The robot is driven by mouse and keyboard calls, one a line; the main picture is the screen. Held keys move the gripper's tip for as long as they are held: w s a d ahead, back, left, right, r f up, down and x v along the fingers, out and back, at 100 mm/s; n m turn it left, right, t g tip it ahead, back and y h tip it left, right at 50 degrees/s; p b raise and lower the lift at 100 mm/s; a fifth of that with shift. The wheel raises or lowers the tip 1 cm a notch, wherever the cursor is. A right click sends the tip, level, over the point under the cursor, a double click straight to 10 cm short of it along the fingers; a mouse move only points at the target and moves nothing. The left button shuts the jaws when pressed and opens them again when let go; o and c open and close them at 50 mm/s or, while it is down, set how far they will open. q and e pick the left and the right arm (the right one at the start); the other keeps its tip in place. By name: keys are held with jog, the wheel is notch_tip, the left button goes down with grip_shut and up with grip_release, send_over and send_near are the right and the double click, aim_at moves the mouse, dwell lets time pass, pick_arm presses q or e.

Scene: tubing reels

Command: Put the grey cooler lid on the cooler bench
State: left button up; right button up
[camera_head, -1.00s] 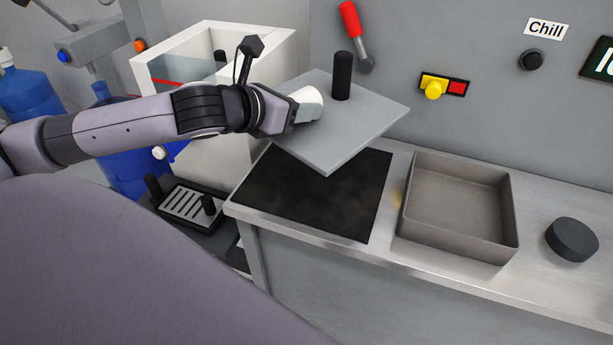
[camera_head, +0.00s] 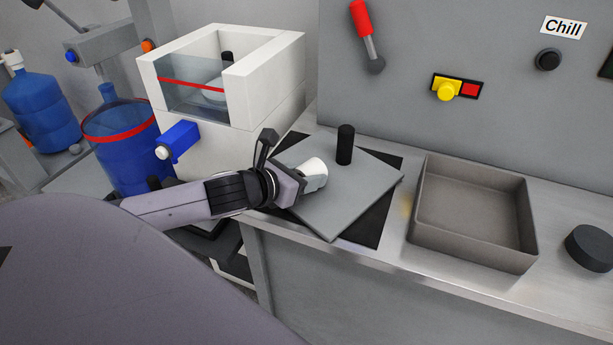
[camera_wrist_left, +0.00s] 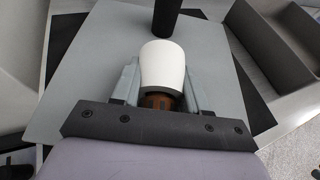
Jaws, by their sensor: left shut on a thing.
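The grey cooler lid (camera_head: 345,200) is a flat square plate with a black post (camera_head: 345,145) and a white knob (camera_head: 314,172) on top. My left gripper (camera_head: 306,182) is shut on the white knob, which shows between the two fingers in the left wrist view (camera_wrist_left: 162,68). The lid is about level over the black mat (camera_head: 378,222) on the cooler bench (camera_head: 390,266), turned at an angle to the mat. I cannot tell whether it rests on the mat or hangs just above. My right gripper is not in view.
A grey open tray (camera_head: 480,245) stands right of the lid, and a black round puck (camera_head: 590,247) beyond it. A white open-topped tank (camera_head: 265,85) with a blue tap (camera_head: 180,143) stands behind left. A red-handled lever (camera_head: 361,20) and yellow switch (camera_head: 446,91) are on the wall.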

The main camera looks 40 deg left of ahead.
pick_arm(q)
jog(key=o, duration=1.3)
jog(key=shift+s+r, duration=0.1)
jog(key=shift+v, duration=3.1)
jog(key=shift+p+v, duration=0.95)
jog(key=shift+v, duration=1.1)
jog(key=shift+p+v, duration=0.3)
jog(key=shift+v, duration=0.45)
